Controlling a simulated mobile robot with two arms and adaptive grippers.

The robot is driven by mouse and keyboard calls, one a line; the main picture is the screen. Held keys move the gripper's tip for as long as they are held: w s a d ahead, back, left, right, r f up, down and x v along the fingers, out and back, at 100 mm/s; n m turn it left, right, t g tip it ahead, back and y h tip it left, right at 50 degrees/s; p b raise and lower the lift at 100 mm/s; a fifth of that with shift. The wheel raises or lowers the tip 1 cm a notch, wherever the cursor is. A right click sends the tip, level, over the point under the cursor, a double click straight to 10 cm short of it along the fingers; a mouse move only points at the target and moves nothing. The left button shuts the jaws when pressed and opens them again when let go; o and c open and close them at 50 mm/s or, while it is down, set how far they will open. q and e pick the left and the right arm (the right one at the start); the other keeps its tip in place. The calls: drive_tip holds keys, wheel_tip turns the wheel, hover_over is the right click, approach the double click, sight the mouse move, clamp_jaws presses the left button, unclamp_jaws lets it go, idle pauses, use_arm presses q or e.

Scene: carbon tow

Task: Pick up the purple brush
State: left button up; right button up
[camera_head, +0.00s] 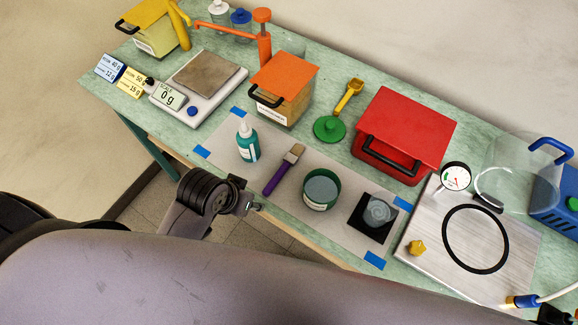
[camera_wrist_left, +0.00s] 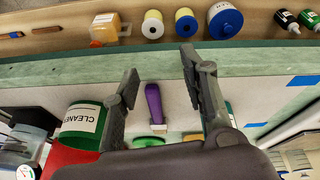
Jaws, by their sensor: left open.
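The purple brush (camera_head: 273,181) lies on the grey mat on the green table, between a teal bottle and an open green can. Its pale bristle end points away from the table's front edge. My left gripper (camera_head: 250,207) is at the front edge, to the left of the brush and apart from it. In the left wrist view my left gripper (camera_wrist_left: 160,78) is open and empty. The purple handle (camera_wrist_left: 153,103) shows in the gap between its fingers, beyond them. My right gripper is not in view.
The teal bottle (camera_head: 247,141) and green can (camera_head: 321,188) stand close on either side of the brush. A black square holder (camera_head: 362,228) sits farther right. A scale (camera_head: 199,92), an orange-lidded box (camera_head: 284,83) and a red box (camera_head: 404,135) stand around the mat.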

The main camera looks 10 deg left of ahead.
use_arm(q)
drive_tip(key=w+d+r, duration=0.1)
drive_tip(key=d, duration=0.1)
drive_tip(key=w+d+r+h, duration=0.1)
drive_tip(key=w, duration=0.1)
drive_tip(key=w+d+r+h, duration=0.1)
drive_tip(key=d+r, duration=0.1)
drive_tip(key=shift+w+d+m, duration=0.3)
drive_tip(key=shift+w+d, duration=0.05)
drive_tip(key=shift+w, duration=0.05)
drive_tip(key=w+d+r+m+g, duration=0.1)
drive_tip(key=w+d+r, duration=0.1)
drive_tip(key=d+r, duration=0.25)
wheel_tip(320, 180, up, 8)
drive_tip(key=g+y, duration=0.2)
drive_tip(key=y, duration=0.1)
hover_over(276, 177)
drive_tip(key=f, duration=0.4)
drive_tip(key=f+p, duration=0.1)
drive_tip(key=f, duration=0.2)
drive_tip(key=f+p, duration=0.1)
drive_tip(key=f, duration=0.3)
drive_tip(key=shift+s+d+f, duration=0.15)
drive_tip(key=shift+d+f, duration=0.1)
drive_tip(key=shift+f, duration=0.1)
drive_tip(key=f, duration=0.2)
drive_tip(key=f+p, duration=0.1)
drive_tip(key=f, duration=0.1)
drive_tip(key=shift+a+f, duration=0.2)
drive_tip(key=shift+f, duration=0.55)
